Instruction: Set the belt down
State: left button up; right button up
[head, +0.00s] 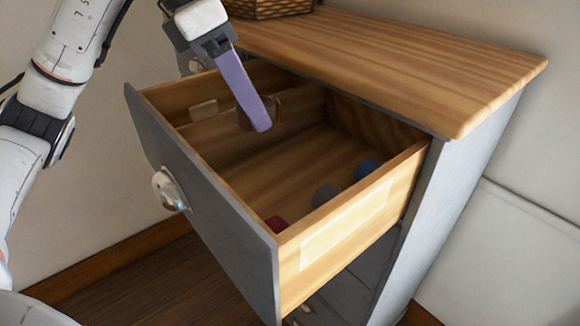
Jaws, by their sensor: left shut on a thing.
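My left gripper (256,122) reaches down from the upper left into the open drawer (192,168). Its long purple-grey finger hides the other one. It is shut on a small brown belt (274,106), which seems rolled up and shows on both sides of the fingertip. The belt is inside the drawer's outline, near its back left part; I cannot tell whether it touches the drawer's floor or a divider. My right gripper is not in view.
The drawer has a wooden divider and a metal knob (168,189). Near its right side lie a red item (275,223), a grey item (325,193) and a blue item (368,168). Its middle floor is bare. The wooden dresser top (400,70) bears a wicker basket (268,8).

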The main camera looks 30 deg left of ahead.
pick_arm(q)
jog(key=f, duration=0.1)
jog(key=f+b, duration=0.1)
jog(key=f, duration=0.1)
jog(key=shift+w+f+b, duration=0.15)
jog(key=shift+w+b, duration=0.15)
jog(key=shift+f, duration=0.35)
notch_tip(320, 180, down, 6)
jog(key=shift+r+b, duration=0.25)
jog(key=shift+b, duration=0.15)
notch_tip(320, 180, down, 4)
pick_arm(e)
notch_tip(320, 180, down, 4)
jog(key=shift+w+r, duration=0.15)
pick_arm(q)
jog(key=shift+f, duration=0.15)
jog(key=o, duration=1.1)
